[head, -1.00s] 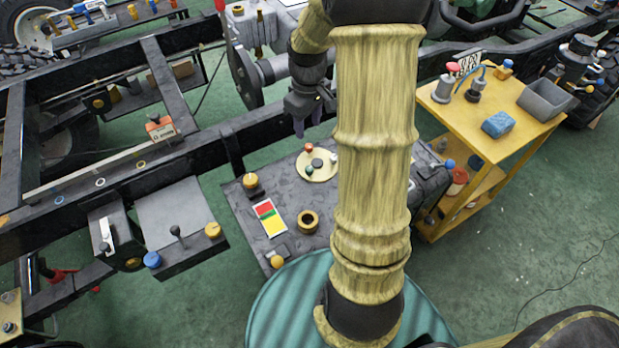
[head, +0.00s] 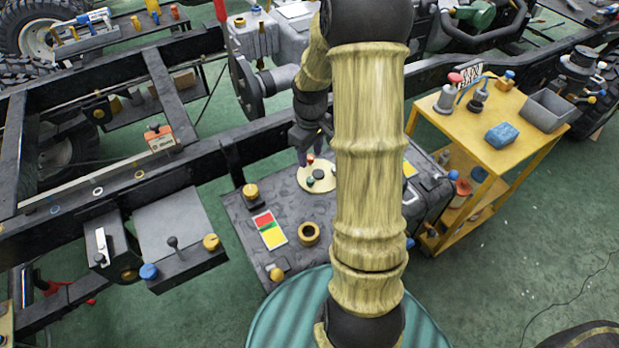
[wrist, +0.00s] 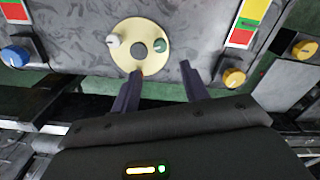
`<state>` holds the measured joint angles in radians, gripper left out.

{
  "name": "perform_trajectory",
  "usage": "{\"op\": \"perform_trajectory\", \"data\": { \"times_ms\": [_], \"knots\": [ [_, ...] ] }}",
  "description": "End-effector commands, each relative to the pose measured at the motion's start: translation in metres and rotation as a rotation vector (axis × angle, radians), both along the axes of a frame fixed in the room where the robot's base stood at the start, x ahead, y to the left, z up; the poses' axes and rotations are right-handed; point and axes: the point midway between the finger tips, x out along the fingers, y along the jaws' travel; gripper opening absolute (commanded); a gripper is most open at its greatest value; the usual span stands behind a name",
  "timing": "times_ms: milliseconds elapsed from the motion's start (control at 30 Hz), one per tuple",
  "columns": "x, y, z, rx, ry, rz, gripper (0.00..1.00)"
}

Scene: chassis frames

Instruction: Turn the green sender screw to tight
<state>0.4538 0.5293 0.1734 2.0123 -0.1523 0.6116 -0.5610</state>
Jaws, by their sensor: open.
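A round cream plate (head: 303,178) with a dark centre sits on the dark grey tank top. In the wrist view the green screw (wrist: 160,45) is right of the dark centre, with a white screw (wrist: 113,41) on the left. A red screw (head: 310,158) is at the plate's far edge, close to the left finger in the wrist view. My gripper (wrist: 160,69) is open and empty. Its fingertips are over the plate's edge, apart from the green screw. My arm hides part of the plate in the head view.
A red, yellow and green label (head: 268,229), a brass ring (head: 308,233) and yellow knobs (head: 250,191) are on the tank top. A black frame rail (head: 262,142) runs behind it. A yellow cart (head: 520,140) stands right.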

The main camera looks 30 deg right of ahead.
Motion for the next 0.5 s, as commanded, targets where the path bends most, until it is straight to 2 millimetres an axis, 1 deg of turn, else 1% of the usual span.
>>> {"op": "perform_trajectory", "data": {
  "times_ms": [33, 100, 400, 500],
  "knots": [
    [-0.001, 0.0, -0.012, 0.001, 0.005, 0.001, 0.45],
    [-0.001, 0.0, -0.025, 0.001, 0.005, 0.001, 0.45],
    [-0.001, 0.001, -0.077, 0.001, 0.004, 0.002, 0.45],
    [-0.001, 0.001, -0.091, 0.001, 0.003, 0.001, 0.45]
  ]
}}
